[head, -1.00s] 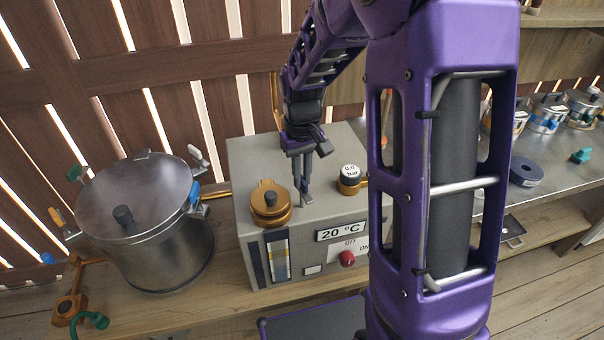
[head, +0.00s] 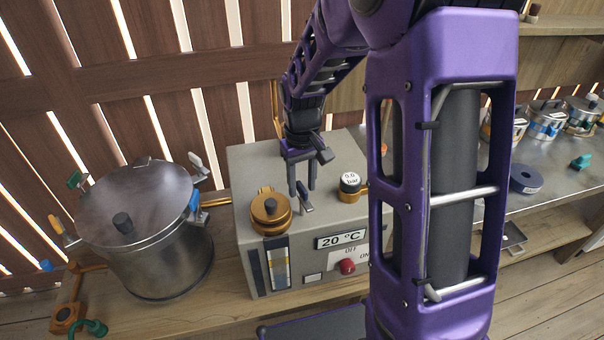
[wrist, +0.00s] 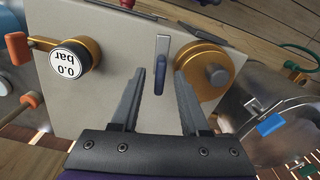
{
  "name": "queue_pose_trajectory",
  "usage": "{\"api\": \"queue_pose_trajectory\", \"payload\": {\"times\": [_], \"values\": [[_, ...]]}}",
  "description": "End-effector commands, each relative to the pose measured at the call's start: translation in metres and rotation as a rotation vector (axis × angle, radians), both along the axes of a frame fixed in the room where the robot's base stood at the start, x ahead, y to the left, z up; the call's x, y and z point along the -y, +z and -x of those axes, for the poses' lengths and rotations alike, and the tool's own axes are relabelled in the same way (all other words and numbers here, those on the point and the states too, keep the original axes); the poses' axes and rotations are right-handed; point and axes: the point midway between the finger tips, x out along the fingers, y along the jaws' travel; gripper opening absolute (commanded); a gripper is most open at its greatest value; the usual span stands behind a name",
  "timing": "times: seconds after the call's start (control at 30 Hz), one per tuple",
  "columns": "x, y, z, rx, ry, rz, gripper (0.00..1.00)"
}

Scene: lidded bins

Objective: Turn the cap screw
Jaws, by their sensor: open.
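A brass round cap (head: 270,212) with a dark knob sits on top of the grey box at its front left. It also shows in the wrist view (wrist: 202,62). A small lever (head: 306,208), grey with a blue end, stands on the box right of the cap. In the wrist view the lever (wrist: 162,62) lies just beyond and between my fingertips. My gripper (head: 302,188) is open and empty above the box, fingers pointing down. In the wrist view the right finger of my gripper (wrist: 166,82) is close to the cap's edge; contact cannot be told.
The grey box (head: 325,218) bears a white-topped gauge (head: 350,183) reading 0.0 bar, a "20 °C" display (head: 341,239) and a red knob (head: 347,266). A large metal pot (head: 165,245) stands left of the box. Several small pots stand at the far right.

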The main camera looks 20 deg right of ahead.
Motion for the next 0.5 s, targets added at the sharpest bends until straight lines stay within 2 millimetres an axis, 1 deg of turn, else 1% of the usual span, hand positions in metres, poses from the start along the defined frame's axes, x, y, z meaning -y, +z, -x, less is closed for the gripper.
{"api": "queue_pose_trajectory", "payload": {"times": [0.07,0.17,0.27,0.5], "values": [[0.000,0.005,-0.001,0.003,0.000,0.000,0.45],[0.000,0.019,-0.001,0.005,-0.001,0.000,0.45],[0.000,0.040,-0.002,0.008,-0.001,-0.001,0.45],[0.000,0.100,-0.001,0.006,0.001,0.001,0.45]]}}
